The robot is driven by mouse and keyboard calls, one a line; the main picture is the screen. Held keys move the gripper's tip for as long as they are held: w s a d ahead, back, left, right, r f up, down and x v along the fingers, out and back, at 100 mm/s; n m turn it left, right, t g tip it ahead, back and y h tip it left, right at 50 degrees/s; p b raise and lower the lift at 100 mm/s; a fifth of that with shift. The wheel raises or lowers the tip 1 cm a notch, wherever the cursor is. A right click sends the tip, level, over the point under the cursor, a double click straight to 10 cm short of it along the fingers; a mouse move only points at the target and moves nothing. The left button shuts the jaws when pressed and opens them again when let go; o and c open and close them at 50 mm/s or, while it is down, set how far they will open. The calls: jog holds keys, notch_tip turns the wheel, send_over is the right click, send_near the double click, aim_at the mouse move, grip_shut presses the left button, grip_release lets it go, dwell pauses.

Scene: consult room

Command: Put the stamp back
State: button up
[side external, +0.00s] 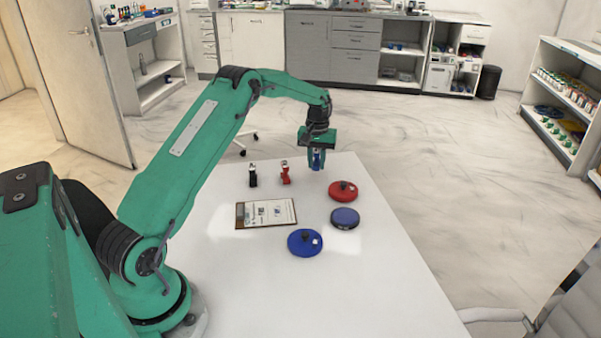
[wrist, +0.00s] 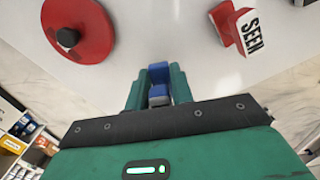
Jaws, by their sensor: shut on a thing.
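My gripper (side external: 317,163) is shut on a blue stamp (wrist: 159,92), which sits between the two green fingers in the wrist view. In the side view the blue stamp (side external: 317,158) is near the far edge of the white table, mostly covered by the fingers; I cannot tell whether it touches the table. A red stamp (side external: 285,173) stands to its left, and a black stamp (side external: 252,176) stands further left. The red stamp also shows in the wrist view (wrist: 228,27), with a white label reading SEEN.
A red round piece with a dark knob (side external: 343,195), a dark blue round pad (side external: 345,221) and a blue round piece with a knob (side external: 304,248) lie on the table (side external: 360,285). A clipboard (side external: 265,214) lies left of them. The table's front is clear.

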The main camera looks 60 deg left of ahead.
aim_at(316, 165)
jog(key=shift+f, duration=1.65)
jog(key=shift+f, duration=0.15)
jog(key=o, duration=0.8)
notch_tip(316, 165, up, 12)
jog(key=shift+r, duration=0.15)
